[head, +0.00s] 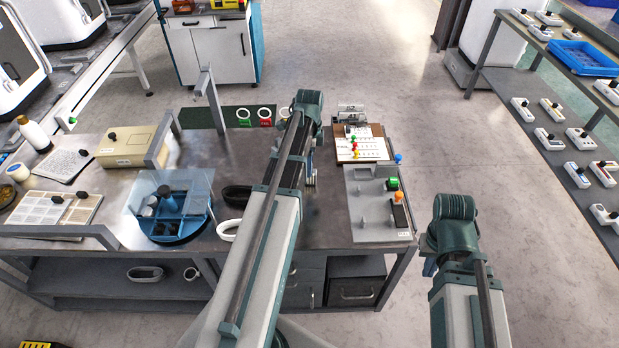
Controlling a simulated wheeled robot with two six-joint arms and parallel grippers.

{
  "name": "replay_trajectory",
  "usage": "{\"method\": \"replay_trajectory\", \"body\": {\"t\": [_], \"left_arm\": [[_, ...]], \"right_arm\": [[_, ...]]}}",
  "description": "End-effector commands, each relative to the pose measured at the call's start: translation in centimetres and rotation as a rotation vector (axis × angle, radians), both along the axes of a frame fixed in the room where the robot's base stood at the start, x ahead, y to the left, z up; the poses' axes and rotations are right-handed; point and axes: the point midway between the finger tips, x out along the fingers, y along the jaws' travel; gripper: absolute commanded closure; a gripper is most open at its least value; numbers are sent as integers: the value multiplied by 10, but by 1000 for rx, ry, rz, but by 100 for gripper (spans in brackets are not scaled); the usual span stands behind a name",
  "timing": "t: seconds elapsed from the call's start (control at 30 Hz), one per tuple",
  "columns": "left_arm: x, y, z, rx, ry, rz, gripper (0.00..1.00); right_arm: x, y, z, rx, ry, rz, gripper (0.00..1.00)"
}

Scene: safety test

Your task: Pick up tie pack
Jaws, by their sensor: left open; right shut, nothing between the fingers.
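I cannot tell for sure which item is the tie pack. A black oval loop (236,195) and a white oval loop (229,230) lie on the grey workbench (320,222), left of my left arm, which partly covers them. My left gripper (310,180) is open and points down over the bench, right of the loops; its fingers are partly hidden behind my arm. My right gripper (428,266) is shut and empty, off the bench's right edge and mostly hidden by its own wrist.
A blue round tray (172,229) with clear panels stands left of the loops. A grey fixture plate (370,224) with coloured knobs and a board (375,144) are on the right. A grey post (210,95) rises behind. Shelves (535,100) stand far right beyond clear floor.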

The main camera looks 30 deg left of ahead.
Motion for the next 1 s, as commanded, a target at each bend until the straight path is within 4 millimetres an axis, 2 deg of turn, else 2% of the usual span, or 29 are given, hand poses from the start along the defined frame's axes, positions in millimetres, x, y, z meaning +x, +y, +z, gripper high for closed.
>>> {"method": "replay_trajectory", "body": {"t": [0.4,0.7,0.77,1.0], "left_arm": [[-1,-1,-49,0,0,0,28],[-1,-1,-49,0,0,0,28],[-1,-1,-49,0,0,0,35],[-1,-1,-49,0,0,0,78]], "right_arm": [[0,0,-49,0,0,1,100],[0,0,-49,0,0,1,100],[0,0,-49,0,0,1,100],[0,0,-49,0,0,1,100]]}}
